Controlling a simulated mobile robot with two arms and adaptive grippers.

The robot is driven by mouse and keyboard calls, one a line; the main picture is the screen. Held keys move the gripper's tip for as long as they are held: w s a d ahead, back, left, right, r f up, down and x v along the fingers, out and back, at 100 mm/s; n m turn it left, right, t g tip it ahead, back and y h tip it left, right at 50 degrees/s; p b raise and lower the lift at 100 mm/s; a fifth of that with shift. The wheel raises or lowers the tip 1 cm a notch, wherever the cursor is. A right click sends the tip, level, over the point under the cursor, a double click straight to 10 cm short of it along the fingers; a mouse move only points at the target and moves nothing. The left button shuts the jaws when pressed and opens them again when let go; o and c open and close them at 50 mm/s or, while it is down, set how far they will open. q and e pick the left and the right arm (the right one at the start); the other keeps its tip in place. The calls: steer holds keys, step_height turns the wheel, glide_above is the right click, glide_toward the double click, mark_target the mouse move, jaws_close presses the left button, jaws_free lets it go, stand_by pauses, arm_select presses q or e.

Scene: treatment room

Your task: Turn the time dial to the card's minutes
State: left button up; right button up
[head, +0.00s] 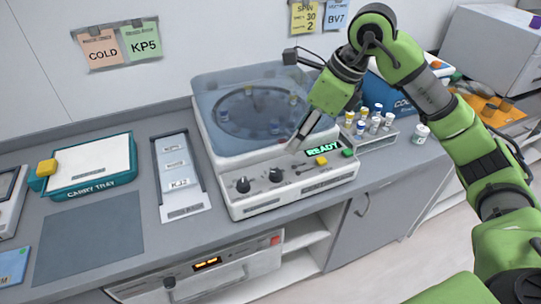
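The spin machine (290,198) stands on the counter with its clear blue lid down and a lit READY display (322,149). Its front panel carries two black dials, a left dial (243,185) and a right dial (276,174); their small labels are too blurred to read. A yellow SPIN card (305,17) on the wall shows the numbers 30 and 2; its smaller words are unclear. My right gripper (293,148) points down just above the panel, up and right of the right dial, apart from both dials. Its fingers overlap from this side. My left gripper is out of view.
Left of the machine are a grey card strip (182,205) and a teal carry tray (90,190). A rack of capped vials (378,141) and a lone jar (420,134) stand right. A dark mat (90,240) lies bare at the left front.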

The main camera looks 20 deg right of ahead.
steer(key=p, duration=0.2)
glide_toward(276, 172)
steer(key=f, duration=0.1)
steer(key=x, duration=0.4)
steer(key=shift+w+a, duration=0.1)
steer(key=shift+a, duration=0.05)
steer(key=p+x, duration=0.1)
steer(key=x, duration=0.1)
steer(key=shift+a+f, duration=0.1)
steer(key=shift+f, duration=0.3)
steer(key=shift+w+f, duration=0.1)
steer(key=shift+f, duration=0.1)
steer(key=shift+w+a+f, duration=0.1)
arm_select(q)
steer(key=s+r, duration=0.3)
arm_select(e)
steer(key=c, duration=1.1)
